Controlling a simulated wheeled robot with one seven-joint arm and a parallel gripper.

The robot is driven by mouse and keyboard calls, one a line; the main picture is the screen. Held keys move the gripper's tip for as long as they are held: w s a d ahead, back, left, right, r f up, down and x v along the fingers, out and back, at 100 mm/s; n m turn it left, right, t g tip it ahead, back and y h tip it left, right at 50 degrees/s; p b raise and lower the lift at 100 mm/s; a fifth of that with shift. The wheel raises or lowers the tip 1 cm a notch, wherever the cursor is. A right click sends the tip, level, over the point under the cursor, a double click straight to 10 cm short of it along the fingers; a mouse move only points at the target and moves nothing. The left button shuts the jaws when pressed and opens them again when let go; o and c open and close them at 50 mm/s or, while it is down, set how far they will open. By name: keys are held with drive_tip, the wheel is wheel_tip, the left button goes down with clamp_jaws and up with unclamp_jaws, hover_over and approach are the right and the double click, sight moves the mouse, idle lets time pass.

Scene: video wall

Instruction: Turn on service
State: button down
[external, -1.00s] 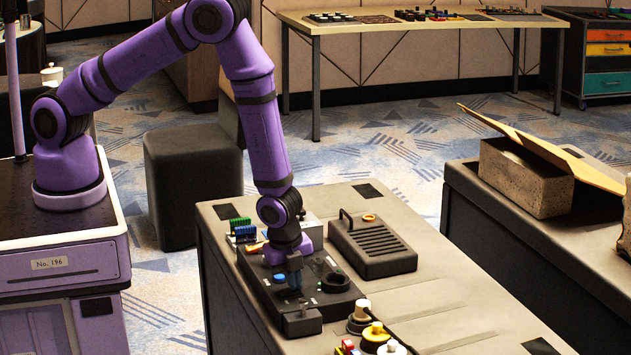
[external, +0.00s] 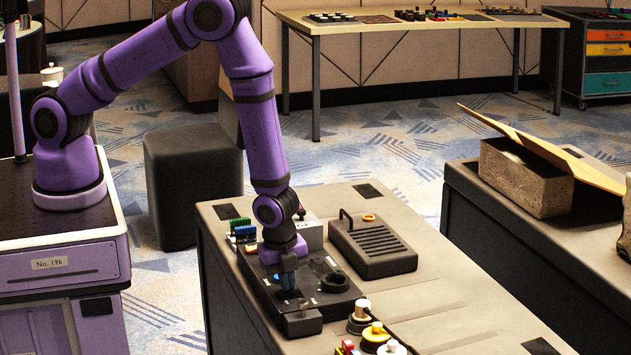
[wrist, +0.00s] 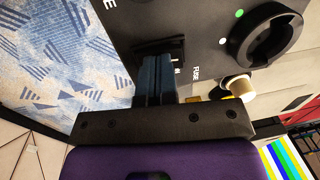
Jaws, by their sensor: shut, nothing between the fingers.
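A dark control panel (external: 262,290) lies on the grey bench. In the wrist view, its face (wrist: 205,45) carries a black rocker switch (wrist: 150,47) with a white mark beside it. The lettering "FUSE" is nearby, and a cut-off word ending in "E" is at the top left. My gripper (external: 290,292) points down at the panel. In the wrist view, its blue fingers (wrist: 156,62) are together, empty, with their tips at the switch. They hide part of it, so I cannot tell its position or whether they touch it.
A round black knob (wrist: 265,35) with green and white dots is right of the switch; it also shows in the external view (external: 335,282). A black slatted unit (external: 375,250) stands behind the panel. Yellow and white knobs (external: 377,335) are at the front.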

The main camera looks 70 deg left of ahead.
sight(284, 292)
drive_tip(key=shift+r, duration=0.1)
wheel_tip(284, 292, up, 14)
drive_tip(key=s, duration=0.2)
drive_tip(key=shift+s, duration=0.15)
idle(0.5)
drive_tip(key=shift+w, duration=0.75)
drive_tip(key=shift+f, duration=0.25)
drive_tip(key=f, duration=0.4)
drive_tip(key=w+f, duration=0.1)
drive_tip(key=f, duration=0.4)
drive_tip(key=w+f, duration=0.1)
drive_tip(key=f, duration=0.3)
drive_tip(key=shift+w+f, duration=0.1)
drive_tip(key=shift+f, duration=0.25)
